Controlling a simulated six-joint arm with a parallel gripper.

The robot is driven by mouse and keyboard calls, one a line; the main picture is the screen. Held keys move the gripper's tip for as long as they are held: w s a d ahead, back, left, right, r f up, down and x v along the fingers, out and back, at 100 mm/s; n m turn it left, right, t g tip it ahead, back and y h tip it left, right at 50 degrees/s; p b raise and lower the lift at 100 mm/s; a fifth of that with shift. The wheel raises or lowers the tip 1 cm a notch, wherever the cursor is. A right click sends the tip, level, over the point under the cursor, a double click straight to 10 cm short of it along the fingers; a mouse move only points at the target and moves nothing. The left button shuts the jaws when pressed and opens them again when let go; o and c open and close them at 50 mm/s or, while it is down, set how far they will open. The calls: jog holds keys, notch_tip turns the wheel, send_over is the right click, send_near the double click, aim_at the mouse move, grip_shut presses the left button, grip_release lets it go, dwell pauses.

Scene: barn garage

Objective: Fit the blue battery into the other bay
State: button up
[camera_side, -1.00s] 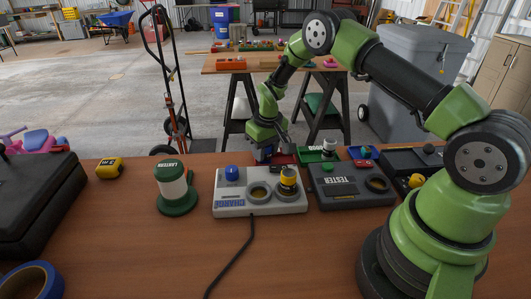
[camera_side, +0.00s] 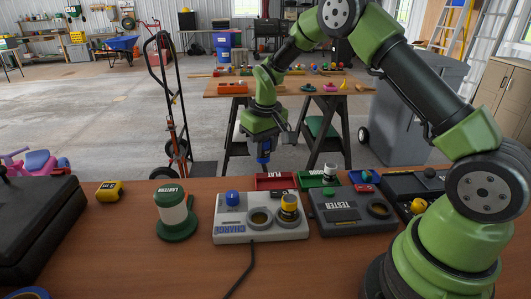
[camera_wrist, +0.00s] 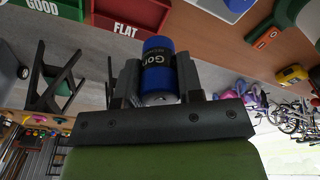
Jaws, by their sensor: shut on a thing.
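My gripper (camera_side: 264,143) is shut on the blue battery (camera_wrist: 160,68), which has a black band. In the side view the battery hangs upright below the jaws, in the air above the red FLAT tray (camera_side: 270,184). The pale grey charger (camera_side: 232,232) stands on the bench in front of and below it. Its left round bay (camera_side: 260,219) looks empty. A yellow-and-black battery (camera_side: 289,207) stands in its right bay. A blue dome (camera_side: 232,198) sits at the charger's left rear. The dark tester (camera_side: 345,222) to its right has an empty-looking round bay (camera_side: 379,209).
A green lantern (camera_side: 172,215) and a yellow tape measure (camera_side: 109,191) stand left. A black cable leaves the charger's front.

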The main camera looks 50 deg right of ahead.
send_over(257, 219)
jog(key=shift+s+f, duration=0.25)
jog(key=shift+f, duration=2.75)
jog(key=shift+f, duration=0.55)
jog(key=o, duration=0.7)
notch_tip(257, 219, up, 11)
jog(key=s, duration=0.1)
jog(key=shift+s, duration=0.15)
jog(key=shift+a+f, duration=0.1)
